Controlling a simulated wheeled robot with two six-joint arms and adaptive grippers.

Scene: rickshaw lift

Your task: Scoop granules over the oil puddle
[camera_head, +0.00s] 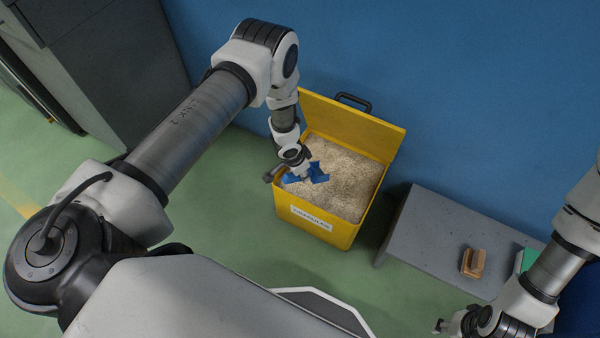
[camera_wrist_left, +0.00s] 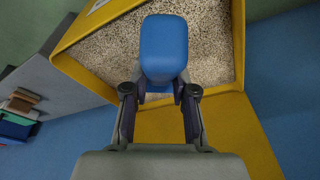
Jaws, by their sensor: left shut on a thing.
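A yellow bin (camera_head: 349,234) stands open against the blue wall, its lid tilted back, nearly full of pale granules (camera_head: 345,175). My left gripper (camera_head: 297,170) is over the bin's left side, shut on a blue scoop (camera_head: 316,173). In the left wrist view the scoop (camera_wrist_left: 164,48) sits between the fingers (camera_wrist_left: 160,95), above the granules (camera_wrist_left: 110,45). Whether the scoop touches the granules or carries any, I cannot tell. My right gripper (camera_head: 447,325) is low at the right, partly cut off by the frame edge; its jaws are unclear. No oil puddle is visible.
A grey bench (camera_head: 430,229) stands right of the bin, with a brown wooden object (camera_head: 473,263) and a green item (camera_head: 527,258) on it. A grey cabinet (camera_head: 115,60) is at the back left. Green floor (camera_head: 230,200) left of the bin is clear.

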